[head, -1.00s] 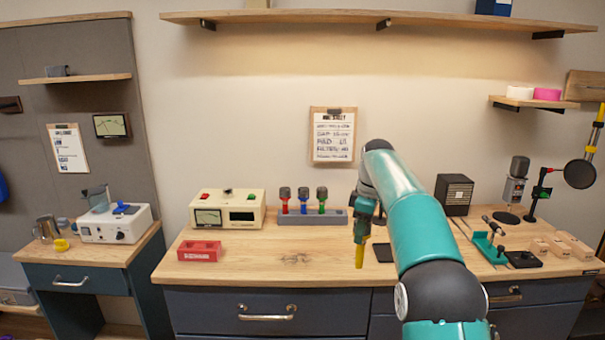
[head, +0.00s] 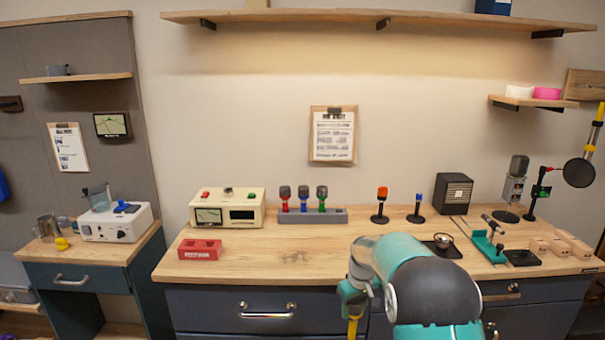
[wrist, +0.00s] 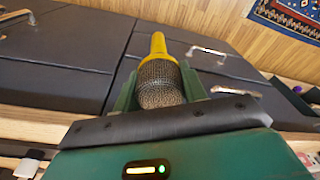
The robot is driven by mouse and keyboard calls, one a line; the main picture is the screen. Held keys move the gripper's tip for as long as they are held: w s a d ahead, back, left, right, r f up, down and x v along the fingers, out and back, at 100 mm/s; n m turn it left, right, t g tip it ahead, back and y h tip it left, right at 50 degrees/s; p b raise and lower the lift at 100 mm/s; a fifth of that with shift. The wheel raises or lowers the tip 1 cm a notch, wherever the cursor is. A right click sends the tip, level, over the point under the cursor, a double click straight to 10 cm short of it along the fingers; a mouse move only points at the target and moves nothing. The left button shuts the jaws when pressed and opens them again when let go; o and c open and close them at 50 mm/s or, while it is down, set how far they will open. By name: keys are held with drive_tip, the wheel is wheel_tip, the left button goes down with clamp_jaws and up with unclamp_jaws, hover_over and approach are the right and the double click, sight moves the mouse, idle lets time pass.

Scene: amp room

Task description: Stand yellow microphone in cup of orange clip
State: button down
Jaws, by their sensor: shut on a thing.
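My gripper (head: 354,299) is shut on the yellow microphone (head: 353,327), in front of the workbench's front edge. In the wrist view the microphone (wrist: 160,83) lies between the green fingers, its grey mesh head near the palm and its yellow handle pointing away. In the head view the handle points down and its lower end is cut off by the picture edge. The orange clip (head: 382,193) tops a small black stand on the bench, behind and to the right of my gripper. I cannot see into its cup.
A blue-topped stand (head: 418,202) is just right of the orange one. A grey rack (head: 318,217) holds several microphones to the left. A black pad with a small round item (head: 443,241) lies in front. The bench's middle is mostly clear (head: 310,245).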

drive_tip(key=s+f+m, duration=0.5)
drive_tip(key=s+f, duration=0.6)
drive_tip(key=shift+d+f+h, duration=0.3)
drive_tip(key=shift+d+f, duration=0.1)
drive_tip(key=shift+d, duration=0.05)
